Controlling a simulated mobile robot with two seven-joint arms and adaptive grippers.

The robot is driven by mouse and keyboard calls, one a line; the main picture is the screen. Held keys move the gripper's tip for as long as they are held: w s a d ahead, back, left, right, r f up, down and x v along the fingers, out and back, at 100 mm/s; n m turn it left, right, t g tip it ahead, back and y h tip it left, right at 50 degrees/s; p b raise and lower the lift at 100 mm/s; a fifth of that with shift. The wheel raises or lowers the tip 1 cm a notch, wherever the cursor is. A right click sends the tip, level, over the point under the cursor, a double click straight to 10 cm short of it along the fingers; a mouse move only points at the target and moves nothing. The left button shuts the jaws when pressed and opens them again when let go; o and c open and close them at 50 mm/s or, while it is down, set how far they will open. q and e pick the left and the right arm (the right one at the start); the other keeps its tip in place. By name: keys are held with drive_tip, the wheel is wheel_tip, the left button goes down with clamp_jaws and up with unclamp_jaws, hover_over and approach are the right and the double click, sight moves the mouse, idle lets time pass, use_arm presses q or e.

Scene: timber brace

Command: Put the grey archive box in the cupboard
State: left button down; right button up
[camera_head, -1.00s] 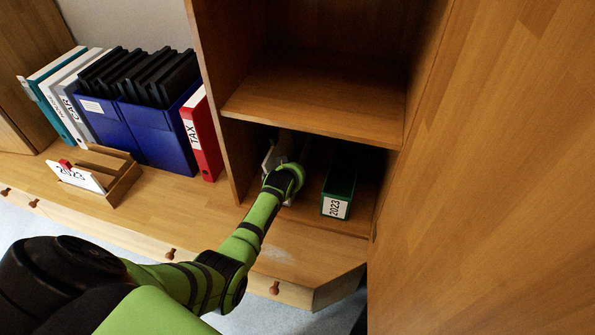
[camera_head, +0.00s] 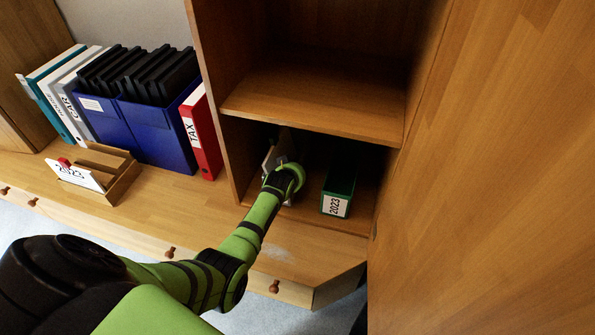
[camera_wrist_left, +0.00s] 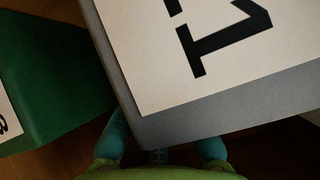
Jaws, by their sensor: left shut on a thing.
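The grey archive box (camera_head: 271,152) is in the lower compartment of the cupboard (camera_head: 318,105), near its left wall. Only a pale part shows past my arm in the head view, and it looks tilted. In the left wrist view the grey box (camera_wrist_left: 185,128), with a white label and large black characters, fills the upper right. My left gripper (camera_wrist_left: 160,150) is shut on its near edge. In the head view the left gripper is mostly hidden behind my wrist. My right gripper is not in view.
A green box file (camera_head: 339,190) labelled 2023 stands to the right in the same compartment, with a gap between. The upper compartment looks empty. A red binder (camera_head: 201,133), blue holders (camera_head: 160,137) and a wooden tray (camera_head: 122,182) stand left, outside. A wooden panel (camera_head: 490,180) fills the right.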

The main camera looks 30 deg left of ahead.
use_arm(q)
drive_tip(key=shift+w+f+b, duration=0.1)
drive_tip(key=shift+f+b, duration=0.25)
drive_tip(key=shift+b, duration=0.05)
idle(0.6)
drive_tip(key=c, duration=1.3)
unclamp_jaws()
drive_tip(key=shift+s+f, duration=0.25)
drive_tip(key=shift+f, duration=0.1)
drive_tip(key=shift+c, duration=0.5)
drive_tip(key=shift+r, duration=0.1)
drive_tip(key=shift+w, duration=0.1)
